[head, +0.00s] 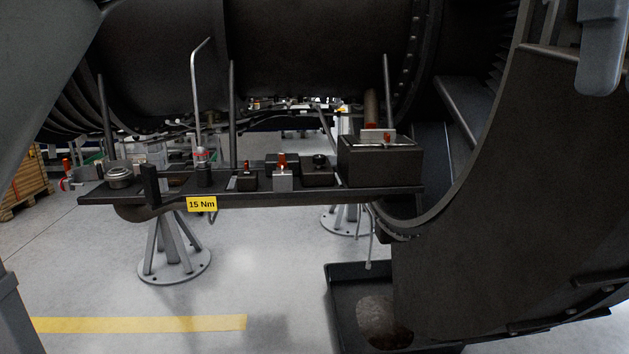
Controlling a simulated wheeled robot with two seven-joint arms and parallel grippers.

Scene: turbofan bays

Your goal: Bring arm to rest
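Neither of my grippers shows in the head view. A light grey-blue rounded part hangs in at the top right corner; I cannot tell for sure whether it is a link of my arm. A dark shelf (300,194) runs across the middle below the engine (300,45), with a yellow "15 Nm" label (201,204) on its front edge. On it stand a round metal pot (118,176), a bent grey rod (194,85), small holders with orange-red tipped pieces (282,177), and a black box (380,160) at the right end.
A large dark curved cowl (520,220) fills the right side. A black tray (340,300) with a brownish patch lies on the floor below it. Grey stands (174,255) rise from the floor. A yellow line (140,324) crosses the open floor at front left. A wooden crate (28,182) stands far left.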

